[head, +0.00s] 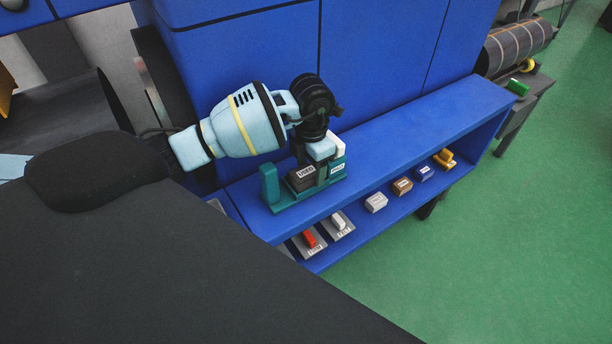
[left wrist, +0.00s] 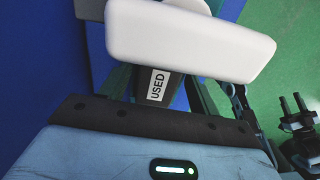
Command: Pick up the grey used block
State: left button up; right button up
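The grey used block (head: 303,177) is dark and carries a white label reading "USED". It sits in a teal holder (head: 270,186) on top of the blue shelf. In the left wrist view the used block (left wrist: 155,88) shows its label below a wide white rounded part that hides much of it. My left gripper (head: 321,172) points down at the holder, by the right side of the used block. Its fingertips are largely hidden, so I cannot tell whether it touches or grips the block.
The blue shelf (head: 420,124) is clear to the right of the holder. A blue panel (head: 390,45) stands behind. Green floor lies in front.

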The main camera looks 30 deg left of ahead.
aim_at(311, 169)
pick_arm(q)
jog(key=c, duration=0.8)
jog(key=shift+r, duration=0.1)
jog(key=shift+r, duration=0.55)
notch_tip(311, 169, up, 2)
jog(key=shift+r, duration=0.1)
jog(key=s+d, duration=0.2)
jog(key=d, duration=0.2)
jog(key=s+d+r, duration=0.1)
jog(key=s+d, duration=0.1)
jog(key=d, duration=0.3)
jog(key=s+d, duration=0.3)
jog(key=d, duration=0.2)
jog(key=shift+d+r+b, duration=0.25)
jog(key=shift+b, duration=0.15)
jog(key=shift+w, duration=0.1)
